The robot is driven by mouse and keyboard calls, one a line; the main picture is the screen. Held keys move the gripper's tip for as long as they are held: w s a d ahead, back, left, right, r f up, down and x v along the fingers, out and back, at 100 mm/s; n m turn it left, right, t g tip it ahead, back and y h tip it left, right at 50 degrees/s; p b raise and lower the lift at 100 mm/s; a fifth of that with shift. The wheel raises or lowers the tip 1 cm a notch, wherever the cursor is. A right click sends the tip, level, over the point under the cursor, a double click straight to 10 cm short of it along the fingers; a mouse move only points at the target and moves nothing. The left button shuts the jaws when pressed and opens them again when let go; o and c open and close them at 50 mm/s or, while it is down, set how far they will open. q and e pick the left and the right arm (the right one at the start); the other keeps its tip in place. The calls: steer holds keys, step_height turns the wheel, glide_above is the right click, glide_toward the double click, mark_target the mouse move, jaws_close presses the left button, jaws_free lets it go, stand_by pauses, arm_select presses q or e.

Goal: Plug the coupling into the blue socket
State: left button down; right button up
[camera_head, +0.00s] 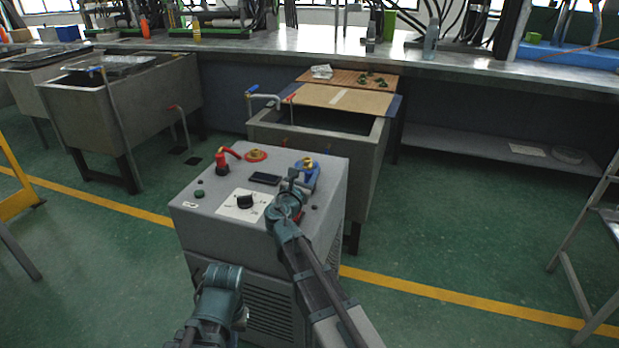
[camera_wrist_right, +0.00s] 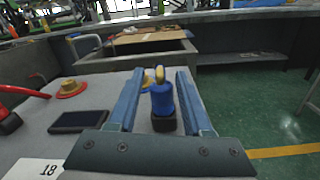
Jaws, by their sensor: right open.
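The blue coupling (camera_wrist_right: 163,101) stands upright on a dark base on the grey machine top, with a yellow upper end. My right gripper (camera_wrist_right: 161,94) is open, with one finger on each side of the coupling; I cannot tell whether they touch it. In the head view my right gripper (camera_head: 293,183) hides most of this area. The blue socket (camera_head: 309,167), with a brass fitting, sits just beyond the gripper. In the right wrist view the socket (camera_wrist_right: 147,83) is partly hidden behind the coupling. My left arm is low in the head view; its fingers cannot be made out.
On the grey machine (camera_head: 190,206) are a red coupling (camera_head: 222,162) with a red hose, a red socket (camera_head: 256,155), a black display (camera_head: 265,179) and a dial (camera_head: 245,201). A grey tank (camera_head: 376,150) stands behind.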

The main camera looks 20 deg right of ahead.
mark_target(309, 168)
steer(key=x, duration=0.3)
steer(key=shift+w, duration=0.15)
jaws_close()
